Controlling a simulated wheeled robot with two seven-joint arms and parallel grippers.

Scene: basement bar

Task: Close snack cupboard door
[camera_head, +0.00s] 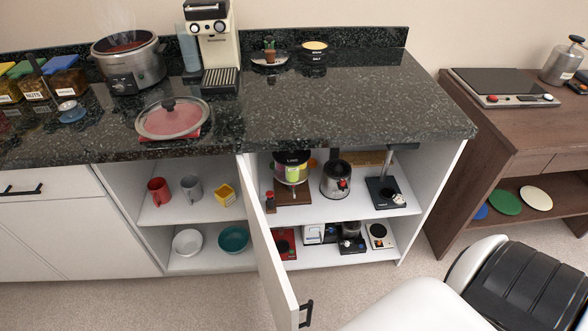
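The white cupboard door (268,245) stands open, sticking out toward me from the divider between two open sections under the dark stone counter. Its black handle (306,314) is on the right-hand face near the free edge, at the bottom of the view. Left of the door, the open section (207,218) holds mugs, a yellow cup and bowls. Right of it, the other section (330,214) holds small appliances and scales on two shelves. Neither of my grippers is in view, and nothing is seen touching the door.
My white and black arm parts fill the lower right corner. A brown wooden table (490,130) stands at the right. Carpet (150,305) left of the door is clear.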

